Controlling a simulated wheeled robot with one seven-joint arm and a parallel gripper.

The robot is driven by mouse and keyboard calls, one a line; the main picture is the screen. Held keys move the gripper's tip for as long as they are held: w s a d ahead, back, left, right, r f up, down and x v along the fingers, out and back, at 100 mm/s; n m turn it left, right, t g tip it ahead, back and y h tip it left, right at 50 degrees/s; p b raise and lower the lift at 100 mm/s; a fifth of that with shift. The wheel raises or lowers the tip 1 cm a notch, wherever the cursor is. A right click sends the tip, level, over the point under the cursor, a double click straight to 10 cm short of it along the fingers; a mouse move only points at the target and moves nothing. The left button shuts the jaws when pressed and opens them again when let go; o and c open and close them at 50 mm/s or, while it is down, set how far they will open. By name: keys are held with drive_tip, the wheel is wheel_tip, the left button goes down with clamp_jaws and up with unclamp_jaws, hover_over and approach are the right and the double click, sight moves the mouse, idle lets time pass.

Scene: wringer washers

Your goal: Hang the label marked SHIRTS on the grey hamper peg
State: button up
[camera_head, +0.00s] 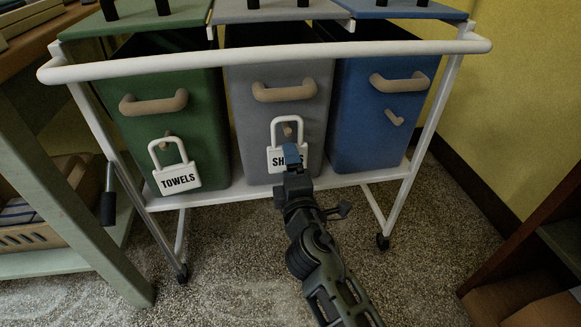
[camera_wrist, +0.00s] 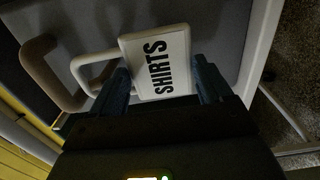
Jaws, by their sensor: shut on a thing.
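My gripper (camera_head: 291,152) is shut on the white label marked SHIRTS (camera_head: 273,160), in front of the grey hamper (camera_head: 252,150). The wrist view shows my fingers (camera_wrist: 162,88) on both sides of the label's plate (camera_wrist: 178,62). The label's loop (camera_wrist: 84,72) points up towards the hamper's tan handle (camera_head: 284,91). In the head view the tan grey hamper peg (camera_head: 287,130) shows inside the loop's opening. I cannot tell whether the loop is around the peg or only in front of it. The lower part of the label is hidden behind my gripper.
A green hamper (camera_head: 205,135) stands left with a TOWELS label (camera_head: 177,181) at its peg. A blue hamper (camera_head: 362,135) with a bare peg (camera_head: 394,117) stands right. The white cart rail (camera_head: 200,62) crosses above. Wooden furniture (camera_head: 75,190) stands left.

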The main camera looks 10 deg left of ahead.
drive_tip(key=shift+f+b, duration=1.05)
drive_tip(key=shift+f, duration=0.05)
idle(0.3)
drive_tip(key=o, duration=1)
drive_tip(key=shift+c, duration=0.2)
drive_tip(key=shift+s, duration=0.1)
drive_tip(key=p+v, duration=0.2)
drive_tip(key=v, duration=0.5)
drive_tip(key=shift+s+d, duration=0.2)
drive_tip(key=shift+s, duration=0.15)
